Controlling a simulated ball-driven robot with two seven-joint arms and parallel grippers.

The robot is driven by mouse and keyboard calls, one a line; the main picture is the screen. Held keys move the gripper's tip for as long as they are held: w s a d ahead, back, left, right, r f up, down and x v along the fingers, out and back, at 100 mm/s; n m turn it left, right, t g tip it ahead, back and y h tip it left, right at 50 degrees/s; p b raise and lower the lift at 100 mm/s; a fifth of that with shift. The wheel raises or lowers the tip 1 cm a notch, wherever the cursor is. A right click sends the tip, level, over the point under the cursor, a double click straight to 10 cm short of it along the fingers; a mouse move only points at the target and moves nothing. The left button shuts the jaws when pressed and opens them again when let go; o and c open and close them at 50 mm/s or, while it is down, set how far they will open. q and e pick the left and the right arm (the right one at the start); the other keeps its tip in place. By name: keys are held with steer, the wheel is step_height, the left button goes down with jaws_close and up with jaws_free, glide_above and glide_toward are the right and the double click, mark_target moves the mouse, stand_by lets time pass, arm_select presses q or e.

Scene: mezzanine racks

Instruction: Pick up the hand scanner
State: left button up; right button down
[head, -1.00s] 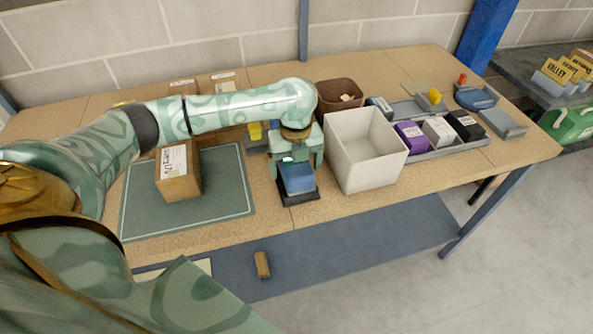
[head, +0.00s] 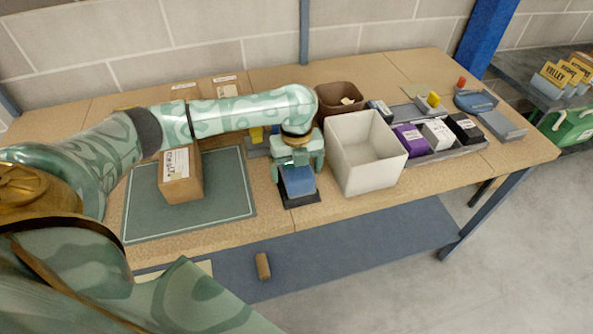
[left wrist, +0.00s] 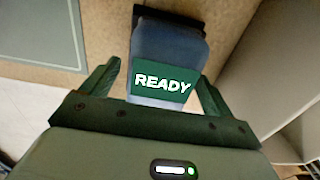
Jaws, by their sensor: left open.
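The hand scanner (head: 298,182) is a blue block standing on a black base (head: 299,200) near the table's front edge. In the left wrist view the scanner (left wrist: 168,50) shows a green screen reading READY. My left gripper (head: 297,172) is over the scanner from above, with its fingers apart. In the left wrist view the left gripper (left wrist: 156,84) has one finger on each side of the scanner's near end, with a visible gap on each side. My right gripper is not in view.
A white open bin (head: 365,175) stands close to the right of the scanner. A cardboard box (head: 181,180) sits on a green mat (head: 225,205) to the left. A brown bin (head: 333,92) and a grey tray (head: 455,151) with small boxes stand further right.

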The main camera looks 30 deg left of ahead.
arm_select(q)
steer(key=shift+c, duration=0.4)
steer(key=c, duration=1.2)
steer(key=shift+o, duration=0.2)
